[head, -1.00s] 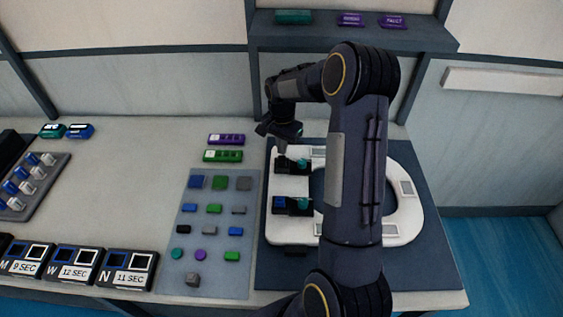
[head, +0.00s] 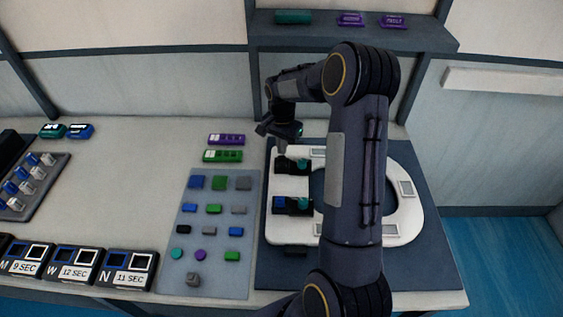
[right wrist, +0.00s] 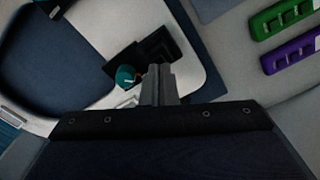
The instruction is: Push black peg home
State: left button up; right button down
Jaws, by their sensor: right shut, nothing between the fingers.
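The white toilet seat (head: 285,231) lies on a dark blue mat (head: 264,262). My right gripper (head: 282,149) is shut and empty, pointing down at the rear fitting. In the right wrist view its closed fingertips (right wrist: 160,70) are by the dark fitting (right wrist: 156,46) and a teal knob (right wrist: 125,76). Contact cannot be told, and I cannot single out the black peg. My left gripper is not in view.
A grey mat (head: 220,275) with several coloured blocks lies left of the seat. Green (head: 222,156) and purple (head: 226,139) slotted bars lie behind it. A shelf (head: 340,32) stands at the back. My right arm covers the middle of the seat.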

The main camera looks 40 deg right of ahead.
jog(key=shift+f+b, duration=0.85)
jog(key=shift+f, duration=0.3)
dwell(0.7)
jog(key=shift+r, duration=0.1)
dwell(0.3)
notch_tip(320, 180, up, 8)
jog(key=p, duration=0.5)
dwell(0.4)
dwell(0.3)
